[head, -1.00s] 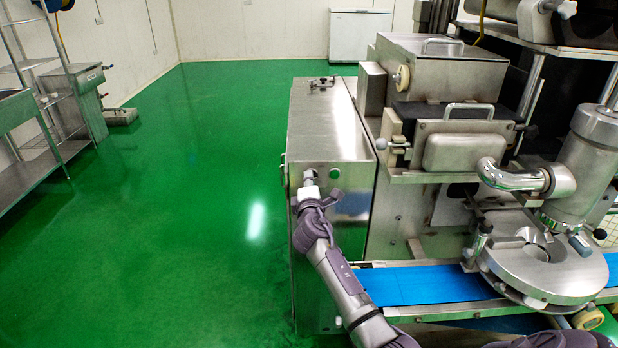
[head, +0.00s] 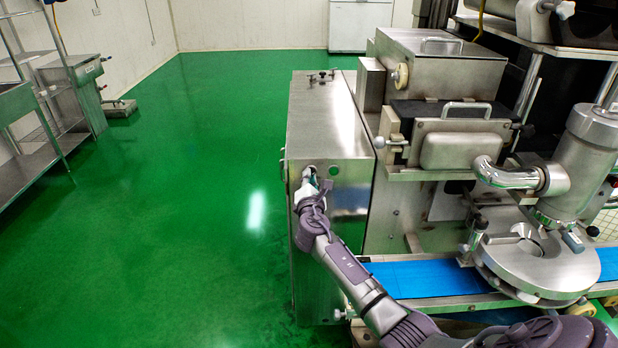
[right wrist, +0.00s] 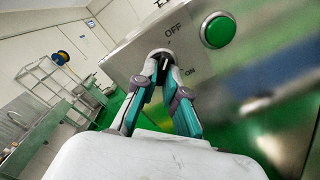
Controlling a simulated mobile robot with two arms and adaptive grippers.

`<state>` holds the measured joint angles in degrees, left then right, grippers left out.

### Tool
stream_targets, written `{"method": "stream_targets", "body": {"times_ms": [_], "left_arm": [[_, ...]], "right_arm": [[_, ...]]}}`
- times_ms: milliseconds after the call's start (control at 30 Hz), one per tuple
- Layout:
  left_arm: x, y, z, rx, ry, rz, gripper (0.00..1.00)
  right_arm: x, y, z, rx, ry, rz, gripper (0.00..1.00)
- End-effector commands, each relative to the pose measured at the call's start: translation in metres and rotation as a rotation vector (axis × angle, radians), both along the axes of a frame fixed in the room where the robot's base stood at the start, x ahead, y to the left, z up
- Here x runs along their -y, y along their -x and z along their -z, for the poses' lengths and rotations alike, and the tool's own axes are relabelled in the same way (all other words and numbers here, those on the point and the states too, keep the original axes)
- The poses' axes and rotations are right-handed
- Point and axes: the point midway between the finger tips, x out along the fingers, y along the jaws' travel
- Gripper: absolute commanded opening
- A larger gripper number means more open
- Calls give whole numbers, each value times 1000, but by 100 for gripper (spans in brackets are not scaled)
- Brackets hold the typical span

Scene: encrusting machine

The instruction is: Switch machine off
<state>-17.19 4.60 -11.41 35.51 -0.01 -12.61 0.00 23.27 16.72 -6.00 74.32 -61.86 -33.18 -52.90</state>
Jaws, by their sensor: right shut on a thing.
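The encrusting machine (head: 332,120) stands at the right of the head view. Its steel control panel shows large in the right wrist view (right wrist: 150,40), with a dark rotary switch (right wrist: 160,57) between the printed OFF and ON marks. My right gripper (right wrist: 161,68) is shut on this switch, one teal-backed finger on each side. The fingers hide much of the switch, and I cannot tell which mark it points to. In the head view my right gripper (head: 309,181) is at the panel's upper left. A green round button (head: 334,171) sits right of the switch. My left gripper is not in view.
A blue conveyor belt (head: 425,278) and a round steel plate (head: 530,262) lie right of my right arm. Steel shelving (head: 45,130) stands along the left wall. The green floor (head: 200,180) between is clear.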

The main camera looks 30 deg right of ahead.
Motion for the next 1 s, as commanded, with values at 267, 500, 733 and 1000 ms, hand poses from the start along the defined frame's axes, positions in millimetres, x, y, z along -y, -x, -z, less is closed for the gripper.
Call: {"method": "stream_targets", "body": {"times_ms": [267, 500, 733, 1000], "left_arm": [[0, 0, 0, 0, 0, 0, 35], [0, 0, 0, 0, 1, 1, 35], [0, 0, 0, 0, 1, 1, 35], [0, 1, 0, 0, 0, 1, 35]], "right_arm": [[3, 0, -4, 2, 8, 4, 0], [2, 0, -3, 3, 6, 3, 35], [1, 0, -2, 1, 4, 1, 35], [-11, 19, 0, 1, 4, -1, 35]]}}
